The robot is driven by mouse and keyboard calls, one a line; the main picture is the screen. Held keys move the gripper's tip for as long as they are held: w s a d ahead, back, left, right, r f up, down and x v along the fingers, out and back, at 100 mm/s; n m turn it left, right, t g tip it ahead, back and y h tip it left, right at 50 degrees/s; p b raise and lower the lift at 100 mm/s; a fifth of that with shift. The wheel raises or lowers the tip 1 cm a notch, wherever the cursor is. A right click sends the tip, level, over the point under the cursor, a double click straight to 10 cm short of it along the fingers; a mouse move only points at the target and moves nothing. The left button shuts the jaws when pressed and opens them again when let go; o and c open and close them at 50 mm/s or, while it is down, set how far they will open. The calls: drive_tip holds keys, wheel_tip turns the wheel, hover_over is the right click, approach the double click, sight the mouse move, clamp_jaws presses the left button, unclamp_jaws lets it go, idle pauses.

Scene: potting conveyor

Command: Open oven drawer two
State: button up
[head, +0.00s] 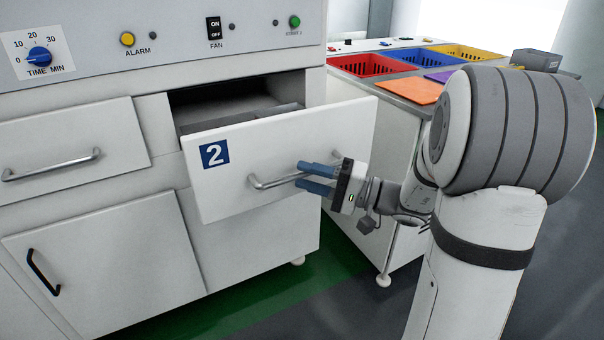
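Oven drawer two (225,185) is a white front with a blue "2" label (215,153) in the head view. It stands pulled out from the cabinet, and a dark gap with a grey inner part shows behind and above it. My gripper (307,176) is at the handle's right part, with blue fingers above and below the bar. Whether the fingers press on the bar I cannot tell. The drawer's inside is mostly hidden by its front.
Another drawer (60,140) at left is shut, above a cabinet door with a black handle (42,272). The control panel (180,35) is above. A counter with red (368,66), blue (412,55) and yellow (460,52) bins stands at right. Green floor (290,300) in front is clear.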

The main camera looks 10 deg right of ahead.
drive_tip(key=v, duration=0.6)
drive_tip(key=shift+p, duration=0.35)
drive_tip(key=s+a+r+n+g+h+p, duration=0.2)
drive_tip(key=s+a+r+g+h+p, duration=0.6)
drive_tip(key=s+p, duration=0.5)
drive_tip(key=s+d+r+n+t+h+p, duration=0.1)
drive_tip(key=s+d+r+h+p, duration=0.2)
drive_tip(key=r+h+p, duration=0.6)
wheel_tip(320, 180, up, 3)
drive_tip(key=d+p, duration=0.2)
drive_tip(key=p, duration=0.2)
drive_tip(key=shift+d+f+n+t+p, duration=0.2)
drive_tip(key=shift+d+n+t+p, duration=0.05)
drive_tip(key=shift+n+t+p, duration=0.15)
